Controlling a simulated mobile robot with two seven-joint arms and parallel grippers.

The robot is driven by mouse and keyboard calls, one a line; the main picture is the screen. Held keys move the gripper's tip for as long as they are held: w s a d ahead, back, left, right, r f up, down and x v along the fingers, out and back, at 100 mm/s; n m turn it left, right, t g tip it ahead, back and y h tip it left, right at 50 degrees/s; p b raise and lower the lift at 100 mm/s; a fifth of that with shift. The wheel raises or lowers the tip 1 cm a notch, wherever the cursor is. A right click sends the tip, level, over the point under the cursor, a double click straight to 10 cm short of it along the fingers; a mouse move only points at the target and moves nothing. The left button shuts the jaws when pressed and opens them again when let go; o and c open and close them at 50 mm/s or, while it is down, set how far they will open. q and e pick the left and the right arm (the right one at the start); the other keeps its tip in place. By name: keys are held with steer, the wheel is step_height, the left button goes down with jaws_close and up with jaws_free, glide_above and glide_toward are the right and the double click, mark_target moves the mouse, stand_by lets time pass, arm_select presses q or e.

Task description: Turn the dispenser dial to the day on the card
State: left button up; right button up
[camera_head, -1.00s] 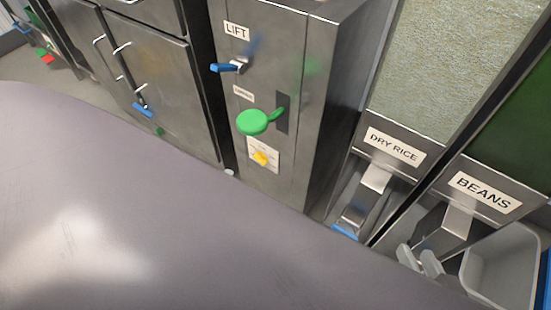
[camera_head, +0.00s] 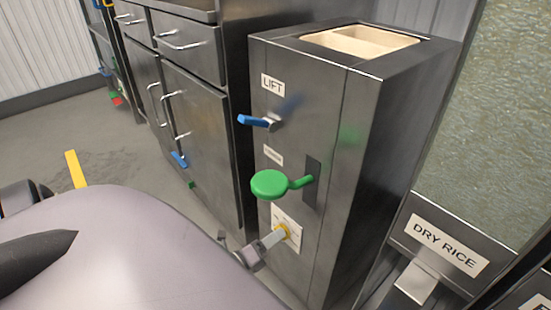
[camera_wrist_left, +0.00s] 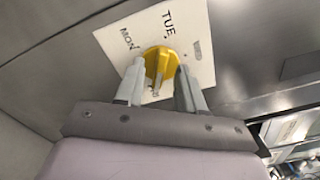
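The dial (camera_head: 287,231) is a yellow knob on a white plate low on the front of the steel dispenser (camera_head: 318,245). In the left wrist view the dial (camera_wrist_left: 161,62) sits between the two fingers of my left gripper (camera_wrist_left: 161,70). The fingers stand apart, one on each side; firm contact cannot be made out. The plate (camera_wrist_left: 197,52) reads MON at upper left of the dial and TUE above it; other marks are blurred. In the head view my left gripper (camera_head: 272,239) reaches the dial from the lower left. I see no day card. My right gripper is out of view.
Above the dial, a green paddle lever (camera_head: 270,184) and a blue-handled LIFT lever (camera_head: 256,121) stick out from the dispenser. Steel drawers and cabinets (camera_head: 190,105) stand to the left, with open floor beyond.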

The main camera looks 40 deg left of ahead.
arm_select(q)
steer(key=shift+w, duration=0.4)
jaws_close()
